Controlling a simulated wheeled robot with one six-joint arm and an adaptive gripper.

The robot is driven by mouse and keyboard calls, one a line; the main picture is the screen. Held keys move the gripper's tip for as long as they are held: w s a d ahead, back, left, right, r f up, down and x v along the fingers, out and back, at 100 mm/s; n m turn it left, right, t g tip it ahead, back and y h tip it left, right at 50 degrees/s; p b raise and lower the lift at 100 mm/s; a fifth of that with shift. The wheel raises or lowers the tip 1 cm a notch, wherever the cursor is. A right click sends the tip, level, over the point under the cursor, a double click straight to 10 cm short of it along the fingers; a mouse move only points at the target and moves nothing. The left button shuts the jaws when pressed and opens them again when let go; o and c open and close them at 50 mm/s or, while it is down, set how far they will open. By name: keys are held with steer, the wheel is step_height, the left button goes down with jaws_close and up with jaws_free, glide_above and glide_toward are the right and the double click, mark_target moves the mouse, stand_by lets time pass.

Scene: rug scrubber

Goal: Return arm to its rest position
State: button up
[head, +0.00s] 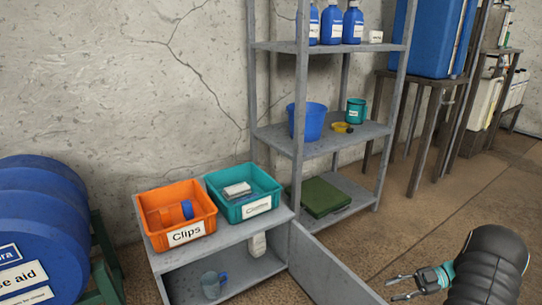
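My gripper (390,290) is at the lower right in the head view, at the end of my dark arm. Its two thin fingers point left and are apart, with nothing seen between them. It appears just right of the open door (335,272) of a low grey cabinet (222,240). I cannot tell whether it touches the door. Inside the cabinet are a grey cup with a blue handle (213,285) and a pale bottle (257,244).
An orange bin labelled Clips (187,237) and a teal bin (255,209) stand on the cabinet. Behind is a grey shelf rack (270,133) with blue bottles, a blue bucket (309,121) and a green case (318,198).

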steer(key=w+a+r+m+t+h+p, duration=0.1)
steer(key=w+a+r+m+t+h, duration=0.15)
steer(key=w+r+t, duration=0.5)
steer(key=w+a+r+m+t+h+p, duration=0.1)
steer(key=w+a+r+t+h+p, duration=0.2)
steer(key=w+r, duration=0.8)
step_height(320, 180, up, 22)
steer(key=s+a+f+m+t+h+p, duration=0.1)
steer(key=a+m+t+h, duration=0.25)
steer(key=m+h, duration=0.45)
steer(key=s+a+r+m+g+h+p, duration=0.1)
steer(key=s+r+m+h, duration=0.2)
steer(key=s, duration=0.4)
steer(key=s+a+r+m+g+h+p, duration=0.1)
steer(key=s+a+r+m+h, duration=0.2)
steer(key=s, duration=0.4)
steer(key=s+a+f+m+g+y+p, duration=0.1)
steer(key=s+a+f+g, duration=0.1)
steer(key=s, duration=0.6)
steer(key=s+a+f+m+g+y, duration=0.1)
steer(key=s+a+f+m+g, duration=0.1)
steer(key=s+a, duration=0.3)
steer(key=s+a+f+m+g+y+p, duration=0.1)
steer(key=s+a, duration=0.3)
steer(key=s, duration=0.8)
steer(key=shift+s+a+f+g+y+p, duration=0.25)
steer(key=shift+s+f+g+y+p, duration=0.1)
steer(key=shift+f+g+y, duration=0.3)
